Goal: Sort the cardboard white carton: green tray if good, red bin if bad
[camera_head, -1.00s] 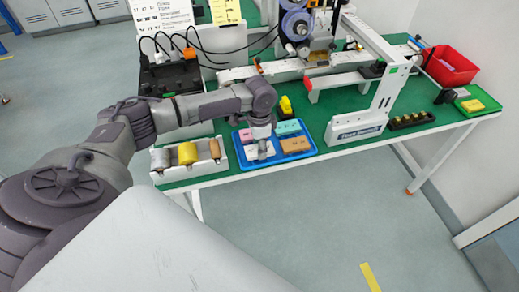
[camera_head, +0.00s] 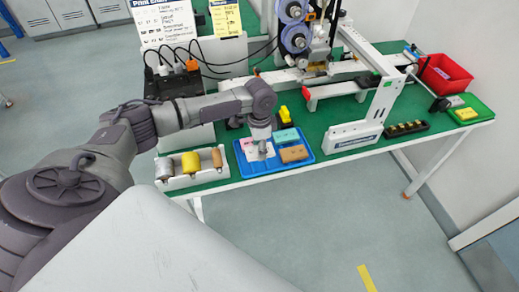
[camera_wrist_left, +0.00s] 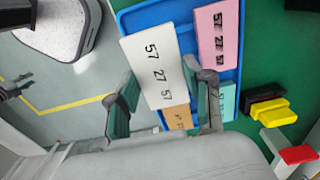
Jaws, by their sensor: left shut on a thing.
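The white carton (camera_head: 261,154) is held by my left gripper (camera_head: 261,143) over the left part of the blue tray (camera_head: 276,171). In the left wrist view the white carton (camera_wrist_left: 155,65) sits between the two fingers of the left gripper (camera_wrist_left: 165,100), printed face "57 27 57" showing. It looks raised, overlapping the tray and part of the brown carton. The green tray (camera_head: 487,112) is at the far right end of the table, with the red bin (camera_head: 446,75) behind it. My right gripper is not in view.
Pink (camera_head: 247,144), teal (camera_head: 286,135) and brown (camera_head: 294,154) cartons lie in the blue tray. A yellow carton (camera_head: 467,114) is on the green tray. The white printer frame (camera_head: 384,100) stands between the blue tray and the green tray. A roller holder (camera_head: 206,180) is at the left.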

